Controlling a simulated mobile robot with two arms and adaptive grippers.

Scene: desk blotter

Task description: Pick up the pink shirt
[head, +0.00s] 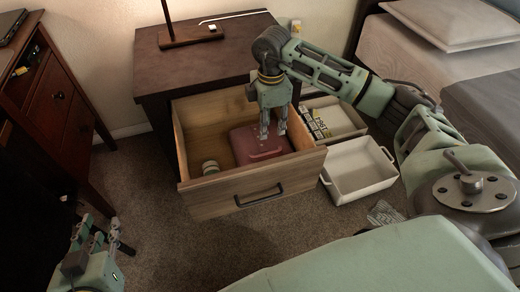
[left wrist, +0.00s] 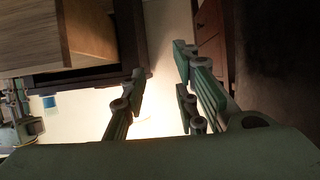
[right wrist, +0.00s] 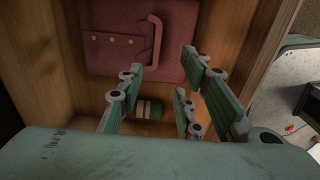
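The pink shirt (head: 258,146) lies folded in the open wooden drawer, toward its right side. It is dusky red-pink. In the right wrist view the shirt (right wrist: 118,42) shows small round dots and a curved raised strip. My right gripper (head: 273,134) points down into the drawer over the shirt and hides part of it. Its fingers are apart with nothing between them in the right wrist view (right wrist: 162,82). I cannot tell whether the fingertips touch the shirt. My left gripper (head: 100,234) is open and empty at the lower left, also in the left wrist view (left wrist: 160,75).
The drawer (head: 250,188) extends from a dark nightstand (head: 205,70). A green-and-cream cylinder (head: 210,168) lies in its left part. Two white trays (head: 358,172) (head: 345,118) stand right of it, the rear one holding small boxes. A dark cabinet (head: 50,105) stands left.

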